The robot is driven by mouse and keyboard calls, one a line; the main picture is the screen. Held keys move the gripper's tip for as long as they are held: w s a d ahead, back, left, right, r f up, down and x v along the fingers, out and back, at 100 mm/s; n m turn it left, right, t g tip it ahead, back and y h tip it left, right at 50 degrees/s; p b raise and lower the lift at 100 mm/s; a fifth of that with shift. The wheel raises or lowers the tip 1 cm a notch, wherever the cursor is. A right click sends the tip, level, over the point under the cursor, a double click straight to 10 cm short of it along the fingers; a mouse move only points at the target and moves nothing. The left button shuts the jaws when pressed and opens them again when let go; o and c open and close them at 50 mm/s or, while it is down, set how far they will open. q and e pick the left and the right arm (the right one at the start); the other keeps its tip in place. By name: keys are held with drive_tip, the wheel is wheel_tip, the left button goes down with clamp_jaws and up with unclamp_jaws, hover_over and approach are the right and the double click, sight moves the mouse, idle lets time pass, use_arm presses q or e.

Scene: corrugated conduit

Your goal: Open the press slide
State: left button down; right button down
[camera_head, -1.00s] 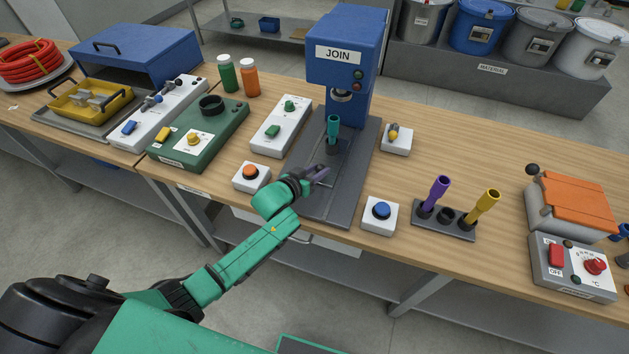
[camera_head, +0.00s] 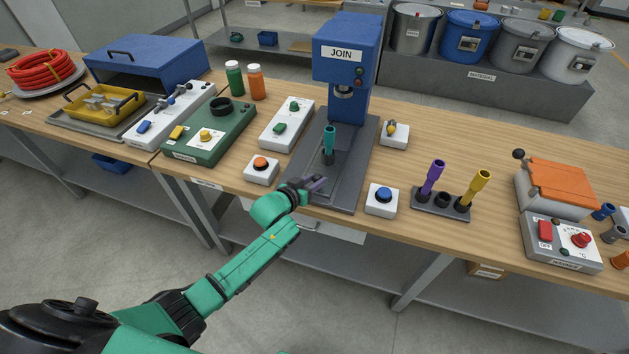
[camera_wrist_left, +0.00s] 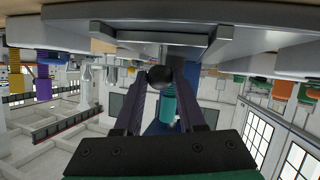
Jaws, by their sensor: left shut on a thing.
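The blue press marked JOIN (camera_head: 343,70) stands at the back of its dark grey base plate (camera_head: 352,185). A teal tube (camera_head: 329,140) stands upright in a dark holder on the slide (camera_head: 322,163), in front of the press head and clear of it. My left gripper (camera_head: 318,184) is at the front end of the slide, over the base plate. In the left wrist view its purple fingers are shut on a round black knob (camera_wrist_left: 160,77), with the teal tube (camera_wrist_left: 168,105) behind it. My right gripper is not in view.
A white box with an orange button (camera_head: 261,168) stands left of the base plate; one with a blue button (camera_head: 382,201) stands right. A rack (camera_head: 440,204) with purple and yellow tubes is further right. The table's front edge runs close below my gripper.

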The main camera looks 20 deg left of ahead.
use_arm(q)
drive_tip(key=c, duration=0.5)
unclamp_jaws()
drive_tip(key=v, duration=1.4)
drive_tip(key=shift+s+a+r, duration=0.1)
drive_tip(key=shift+s+a, duration=0.05)
drive_tip(key=shift+s, duration=0.1)
